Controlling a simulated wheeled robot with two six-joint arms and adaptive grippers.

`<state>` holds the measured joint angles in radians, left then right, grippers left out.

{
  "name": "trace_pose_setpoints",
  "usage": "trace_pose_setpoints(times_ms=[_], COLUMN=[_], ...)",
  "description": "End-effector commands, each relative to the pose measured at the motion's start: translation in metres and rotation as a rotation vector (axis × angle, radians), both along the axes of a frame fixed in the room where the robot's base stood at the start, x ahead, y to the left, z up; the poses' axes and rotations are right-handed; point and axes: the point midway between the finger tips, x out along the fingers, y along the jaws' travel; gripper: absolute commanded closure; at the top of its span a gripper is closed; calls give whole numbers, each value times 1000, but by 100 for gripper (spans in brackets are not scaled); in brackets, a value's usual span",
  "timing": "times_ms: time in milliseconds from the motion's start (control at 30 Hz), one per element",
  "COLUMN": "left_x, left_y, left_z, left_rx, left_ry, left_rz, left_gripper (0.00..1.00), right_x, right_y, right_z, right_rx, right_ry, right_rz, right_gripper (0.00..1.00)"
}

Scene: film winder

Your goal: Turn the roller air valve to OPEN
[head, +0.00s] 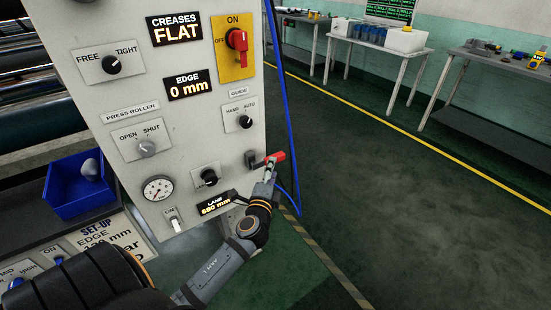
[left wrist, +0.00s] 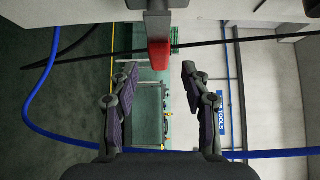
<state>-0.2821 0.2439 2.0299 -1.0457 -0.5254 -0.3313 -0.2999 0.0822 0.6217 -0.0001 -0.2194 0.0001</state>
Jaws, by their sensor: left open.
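The red valve handle (head: 276,157) sticks out to the right at the lower right edge of the grey control panel. My left gripper (head: 264,169) is at this handle, its fingers pointing up toward it. In the left wrist view the red handle (left wrist: 159,54) hangs from a grey block (left wrist: 157,24), in line with the gap between the open fingertips (left wrist: 158,72). The fingers are apart with nothing gripped; contact with the handle cannot be told. No OPEN mark is readable beside this handle. My right gripper is not in view.
A blue hose (head: 283,100) runs down beside the panel. Workbenches (head: 480,58) stand far off; the floor at right is clear.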

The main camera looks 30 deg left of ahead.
Motion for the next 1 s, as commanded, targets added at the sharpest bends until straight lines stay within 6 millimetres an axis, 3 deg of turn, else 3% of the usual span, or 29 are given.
trace_pose_setpoints(times_ms=[100, 300, 667, 1000], left_x=[25, 53, 60, 59], left_y=[11, 22, 25, 25], left_z=[2, 1, 0, 0], left_rx=[2, 0, -1, -1], left_ry=[-1, -1, 1, 1], left_rz=[1, 0, 0, 0], left_gripper=[53, 53, 53, 98], right_x=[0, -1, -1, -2], right_y=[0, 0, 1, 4], right_z=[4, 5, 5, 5], right_rx=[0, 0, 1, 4], right_ry=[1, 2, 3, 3], right_rz=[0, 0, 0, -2], right_gripper=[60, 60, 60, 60])
